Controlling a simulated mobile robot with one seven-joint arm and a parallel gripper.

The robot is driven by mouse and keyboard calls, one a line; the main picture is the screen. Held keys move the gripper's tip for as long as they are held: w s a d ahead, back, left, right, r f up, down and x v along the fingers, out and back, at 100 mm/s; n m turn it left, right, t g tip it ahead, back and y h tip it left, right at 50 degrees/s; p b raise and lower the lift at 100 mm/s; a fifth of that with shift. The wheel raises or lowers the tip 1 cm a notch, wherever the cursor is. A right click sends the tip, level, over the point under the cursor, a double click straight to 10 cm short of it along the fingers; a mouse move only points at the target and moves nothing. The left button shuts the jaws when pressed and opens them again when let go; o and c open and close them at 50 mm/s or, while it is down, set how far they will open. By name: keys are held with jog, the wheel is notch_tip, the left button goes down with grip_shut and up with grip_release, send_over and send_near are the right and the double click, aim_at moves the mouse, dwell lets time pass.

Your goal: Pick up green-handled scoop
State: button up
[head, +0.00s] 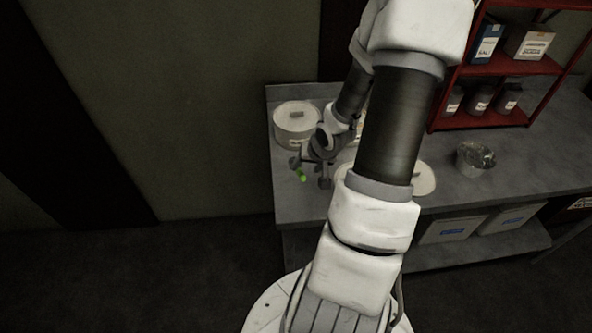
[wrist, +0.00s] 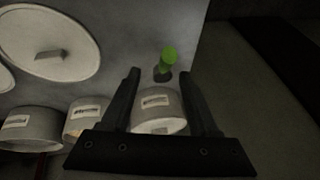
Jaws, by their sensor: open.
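The green-handled scoop shows in the head view as a small green handle (head: 302,177) near the left front part of the grey counter. In the wrist view its bright green handle (wrist: 169,56) points up the picture, with a dark part below it. My gripper (head: 310,172) is over the counter right at the scoop. In the wrist view my gripper (wrist: 160,75) is open, its two black fingers spread, with the scoop between and just beyond the tips. I cannot tell the height gap. The rest of the scoop is hard to make out in the head view.
A pale lidded container (head: 296,122) stands behind the gripper on the counter (head: 290,207). A large round lid (wrist: 62,62) and several labelled canisters show in the wrist view, one canister (wrist: 157,107) between the fingers' lines.

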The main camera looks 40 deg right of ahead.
aim_at(301, 171)
jog(key=shift+a+b+x, duration=0.15)
jog(key=shift+b+x, duration=0.3)
jog(key=shift+x, duration=1.05)
jog(key=shift+a+b+x, duration=0.15)
jog(key=shift+b+x, duration=0.3)
jog(key=shift+x, duration=1.05)
jog(key=shift+w+r, duration=0.1)
jog(key=shift+w, duration=0.1)
grip_shut()
